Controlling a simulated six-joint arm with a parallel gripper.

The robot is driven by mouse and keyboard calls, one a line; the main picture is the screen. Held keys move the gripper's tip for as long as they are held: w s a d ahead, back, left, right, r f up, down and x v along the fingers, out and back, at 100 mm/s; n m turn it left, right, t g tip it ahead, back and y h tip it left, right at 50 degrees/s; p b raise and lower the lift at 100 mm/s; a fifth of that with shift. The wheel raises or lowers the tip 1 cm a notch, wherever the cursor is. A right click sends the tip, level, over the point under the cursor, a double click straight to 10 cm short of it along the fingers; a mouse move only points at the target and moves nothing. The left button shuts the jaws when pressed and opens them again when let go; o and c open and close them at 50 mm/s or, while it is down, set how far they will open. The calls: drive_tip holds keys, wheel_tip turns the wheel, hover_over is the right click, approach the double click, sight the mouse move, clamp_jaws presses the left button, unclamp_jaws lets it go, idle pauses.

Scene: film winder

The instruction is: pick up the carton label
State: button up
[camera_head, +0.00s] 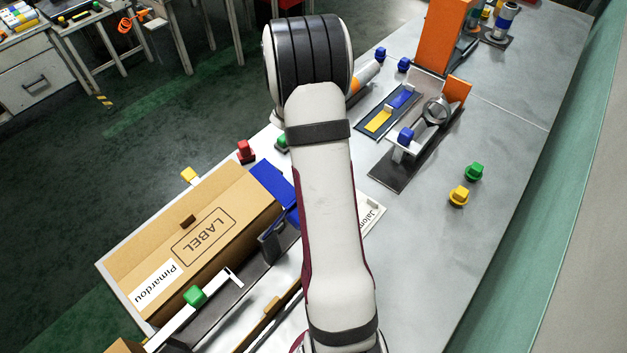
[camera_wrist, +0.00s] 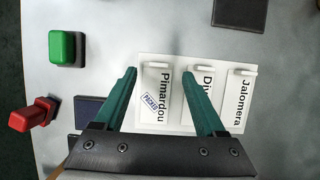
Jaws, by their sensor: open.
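Three white label cards lie side by side in the wrist view. The Pimardou card (camera_wrist: 150,85) carries a small "PACKED" stamp and has a pale raised tab at its top. The middle card (camera_wrist: 205,82) starts "Di" and is partly covered by a finger. The Jalomera card (camera_wrist: 240,85) is at the right; part of it shows in the head view (camera_head: 372,214) beside my arm. My gripper (camera_wrist: 159,71) is open, with its green fingers either side of the Pimardou card's tab in the picture. The height gap cannot be told. The head view hides the gripper behind my arm.
A brown carton (camera_head: 150,249) with a printed LABEL outline and a white Pimardou sticker (camera_head: 155,285) lies at left. A green button (camera_wrist: 62,46) and a red one (camera_wrist: 32,114) stand left of the cards. Fixtures stand farther back; the right tabletop is mostly clear.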

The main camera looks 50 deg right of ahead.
drive_tip(key=x, duration=0.4)
drive_tip(key=shift+w+f, duration=0.1)
drive_tip(key=shift+f, duration=0.3)
clamp_jaws()
